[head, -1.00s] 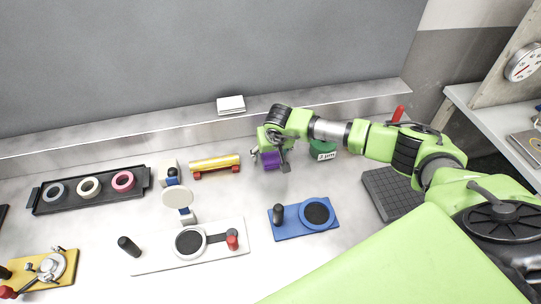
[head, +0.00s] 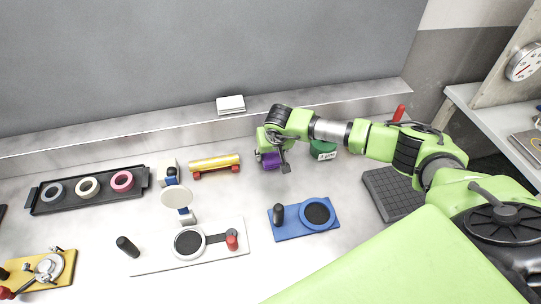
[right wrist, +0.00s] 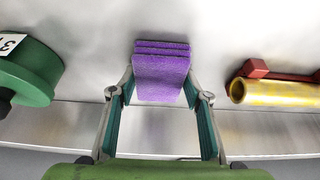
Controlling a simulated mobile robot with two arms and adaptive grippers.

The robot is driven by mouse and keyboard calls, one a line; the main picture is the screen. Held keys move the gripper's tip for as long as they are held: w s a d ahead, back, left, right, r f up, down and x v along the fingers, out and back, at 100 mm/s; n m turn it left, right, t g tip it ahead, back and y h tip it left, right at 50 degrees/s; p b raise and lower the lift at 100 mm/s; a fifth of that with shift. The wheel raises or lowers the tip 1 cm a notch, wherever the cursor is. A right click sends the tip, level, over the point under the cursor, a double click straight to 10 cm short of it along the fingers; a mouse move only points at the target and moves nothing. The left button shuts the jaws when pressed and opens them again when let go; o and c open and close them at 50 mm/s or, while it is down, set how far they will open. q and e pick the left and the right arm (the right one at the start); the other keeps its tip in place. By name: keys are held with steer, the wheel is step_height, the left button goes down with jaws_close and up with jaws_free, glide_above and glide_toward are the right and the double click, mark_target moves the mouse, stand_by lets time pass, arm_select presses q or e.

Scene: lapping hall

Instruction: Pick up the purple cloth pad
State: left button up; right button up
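The purple cloth pad (right wrist: 160,78) is between the two fingers of my right gripper (right wrist: 159,92) in the right wrist view. More purple layers (right wrist: 163,46) show at its far edge. Both fingertips appear to touch the pad's sides, and the gripper is shut on it. In the head view the purple pad (head: 270,160) is partly hidden by my right gripper (head: 273,162), low over the bench near the back ledge. My left gripper is out of view.
A green round container (head: 323,150) stands right of the pad, and a yellow cylinder on red supports (head: 215,163) lies left. A blue plate (head: 303,217) and a white plate (head: 190,262) lie in front. A dark grid block (head: 392,190) lies at right.

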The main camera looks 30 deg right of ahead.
mark_target(269, 155)
stand_by(0.3)
steer(key=shift+r+p, duration=0.25)
steer(key=shift+p, duration=0.25)
steer(key=shift+r, duration=0.25)
steer(key=r, duration=0.1)
steer(key=r+b, duration=0.1)
steer(key=r, duration=0.1)
steer(key=shift+a, duration=0.3)
steer(key=s+a+r+b, duration=0.4)
steer(key=s+a+r, duration=0.3)
steer(key=a+r, duration=0.2)
steer(key=a, duration=0.2)
steer(key=shift+a+r+b, duration=0.2)
steer(key=shift+a+b, duration=0.1)
steer(key=shift+b, duration=0.1)
steer(key=shift+o, duration=0.2)
